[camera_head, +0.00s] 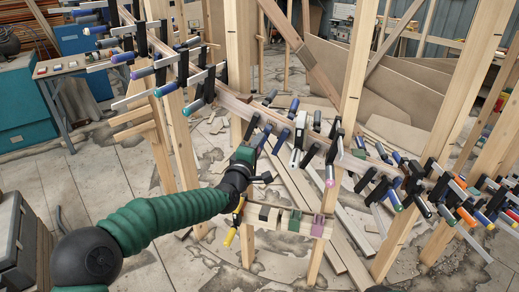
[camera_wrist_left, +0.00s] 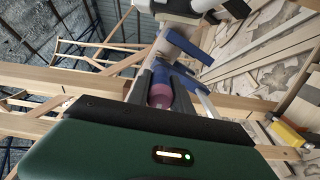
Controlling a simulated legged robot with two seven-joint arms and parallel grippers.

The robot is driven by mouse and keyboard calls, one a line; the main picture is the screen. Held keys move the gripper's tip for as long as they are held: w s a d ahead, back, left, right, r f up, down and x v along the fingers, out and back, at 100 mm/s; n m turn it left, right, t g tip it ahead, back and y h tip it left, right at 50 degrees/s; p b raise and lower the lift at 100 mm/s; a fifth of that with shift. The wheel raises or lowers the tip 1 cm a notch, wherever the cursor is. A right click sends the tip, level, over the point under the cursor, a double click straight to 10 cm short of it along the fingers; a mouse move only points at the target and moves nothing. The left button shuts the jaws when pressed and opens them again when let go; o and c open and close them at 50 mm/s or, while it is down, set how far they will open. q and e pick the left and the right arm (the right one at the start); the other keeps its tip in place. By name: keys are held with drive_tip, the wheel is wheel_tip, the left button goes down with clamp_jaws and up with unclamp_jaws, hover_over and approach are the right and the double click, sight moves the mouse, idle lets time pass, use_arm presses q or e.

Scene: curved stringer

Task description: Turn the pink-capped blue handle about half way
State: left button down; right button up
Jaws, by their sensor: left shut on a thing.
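The green and black left gripper (camera_head: 262,138) reaches from the left up to the row of clamps on the curved wooden stringer (camera_head: 235,104). In the left wrist view its two dark fingers (camera_wrist_left: 161,92) are closed around a handle with a pink cap (camera_wrist_left: 159,96). The cap sits between the fingers, facing the wrist camera. Blue parts (camera_wrist_left: 190,79) show just beyond the fingers; I cannot tell which belong to the held handle. In the head view the gripper hides most of the held handle. My right gripper is not in view.
Several other clamps with blue, green and orange ends crowd the stringer on both sides, including one pink-capped handle (camera_head: 330,178). Upright wooden posts (camera_head: 357,70) stand close by.

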use_arm(q)
drive_tip(key=shift+a+f+n, duration=0.1)
drive_tip(key=shift+f+n, duration=0.3)
drive_tip(key=shift+f, duration=0.15)
drive_tip(key=c, duration=1.4)
unclamp_jaws()
drive_tip(key=shift+o, duration=1.2)
drive_tip(key=shift+a+r, duration=0.25)
drive_tip(key=shift+r, duration=0.05)
drive_tip(key=v, duration=1.6)
drive_tip(key=shift+s+a+b, duration=0.1)
drive_tip(key=shift+s+b, duration=0.2)
drive_tip(key=shift+s, duration=0.1)
